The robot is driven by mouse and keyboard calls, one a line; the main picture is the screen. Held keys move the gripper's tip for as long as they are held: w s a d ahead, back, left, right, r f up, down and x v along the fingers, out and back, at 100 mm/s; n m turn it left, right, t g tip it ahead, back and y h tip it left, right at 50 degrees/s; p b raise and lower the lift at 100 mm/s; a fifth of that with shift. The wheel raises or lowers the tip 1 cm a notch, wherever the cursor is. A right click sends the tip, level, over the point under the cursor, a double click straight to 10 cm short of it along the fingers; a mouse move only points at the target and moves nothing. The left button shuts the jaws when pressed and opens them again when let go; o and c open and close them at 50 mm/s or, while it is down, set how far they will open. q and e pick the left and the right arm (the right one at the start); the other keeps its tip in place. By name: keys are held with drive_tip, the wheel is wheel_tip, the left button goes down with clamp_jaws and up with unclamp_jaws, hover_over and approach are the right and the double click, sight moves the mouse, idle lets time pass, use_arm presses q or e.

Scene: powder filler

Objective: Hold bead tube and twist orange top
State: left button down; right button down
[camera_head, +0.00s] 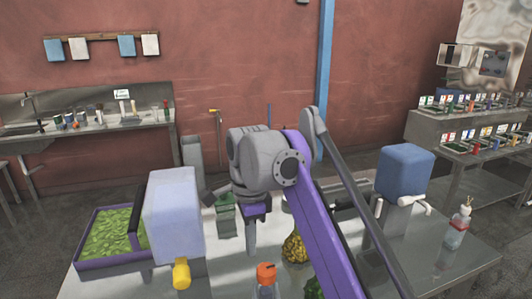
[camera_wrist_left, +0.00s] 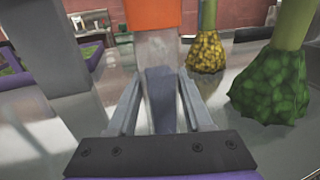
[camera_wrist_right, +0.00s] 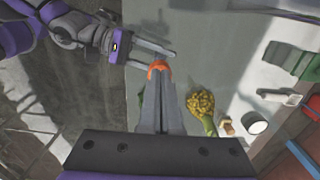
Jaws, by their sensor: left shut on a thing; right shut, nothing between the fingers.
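The bead tube (camera_head: 266,291) stands at the bottom of the head view, with its orange top (camera_head: 266,272) uppermost. In the left wrist view the clear tube (camera_wrist_left: 157,48) sits between the left fingertips, below the orange top (camera_wrist_left: 165,14). My left gripper (camera_wrist_right: 168,52) is shut on the tube; it comes in from the left in the right wrist view and is outside the head view. My right gripper (camera_head: 250,248) is shut and empty, pointing down near the tube. In the right wrist view its fingers partly cover the orange top (camera_wrist_right: 159,68); contact is unclear.
A yellow beaded object (camera_head: 295,248) and a green beaded one (camera_head: 313,288) stand right of the tube. A pale box-shaped device (camera_head: 173,215) with a yellow knob and a green-filled tray (camera_head: 152,258) are left. A blue-topped device (camera_head: 405,172) and a bottle (camera_head: 458,228) are right.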

wheel_tip(320, 180, down, 7)
idle(0.6)
drive_tip(key=shift+w+d, duration=0.1)
drive_tip(key=shift+d, duration=0.2)
idle(0.7)
drive_tip(key=shift+w, duration=0.2)
idle(0.4)
wheel_tip(320, 180, up, 6)
drive_tip(key=shift+a, duration=0.4)
idle(0.4)
drive_tip(key=shift+s+r, duration=0.1)
drive_tip(key=shift+s, duration=0.05)
